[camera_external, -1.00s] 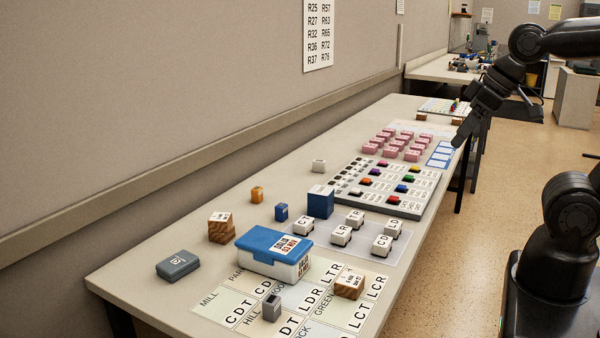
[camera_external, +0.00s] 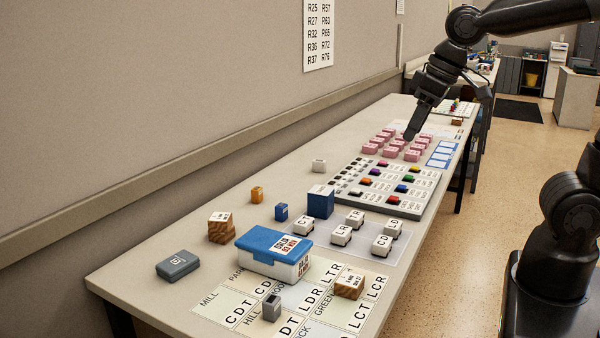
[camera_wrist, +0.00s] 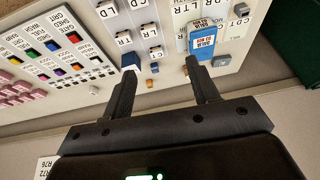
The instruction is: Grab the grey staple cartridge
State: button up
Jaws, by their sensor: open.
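A small grey block with a dark slot in its top (camera_external: 271,307) stands on the lettered mat at the front of the table. It seems to be the staple cartridge; in the wrist view it shows at the top (camera_wrist: 241,10). A flatter dark grey box with a pale emblem (camera_external: 178,265) lies at the front left, off the mat. My gripper (camera_external: 410,136) is over the far half of the table, above the pink blocks, well away from both. In the wrist view its fingers (camera_wrist: 161,68) are spread with nothing held between them.
A blue-lidded box (camera_external: 272,250) stands just behind the grey block, with a wooden block (camera_external: 349,283) to its right. Another wooden block (camera_external: 221,227), a blue block (camera_external: 320,202) and several white lettered blocks stand nearby. The wall runs along the table's left side.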

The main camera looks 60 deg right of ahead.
jog(key=w+a+f+g, duration=0.2)
jog(key=w+a+f, duration=0.1)
jog(key=w+a, duration=0.5)
jog(key=g, duration=0.2)
send_near(271, 299)
jog(key=shift+w+a+n+h, duration=0.1)
jog(key=shift+a+n+h, duration=0.1)
jog(key=shift+n+h, duration=0.1)
jog(key=f, duration=0.5)
jog(key=shift+a+f, duration=0.2)
jog(key=shift+d+f, duration=0.2)
jog(key=shift+f, duration=2.7)
jog(key=shift+c, duration=0.5)
jog(key=c, duration=1)
jog(key=shift+o, duration=0.2)
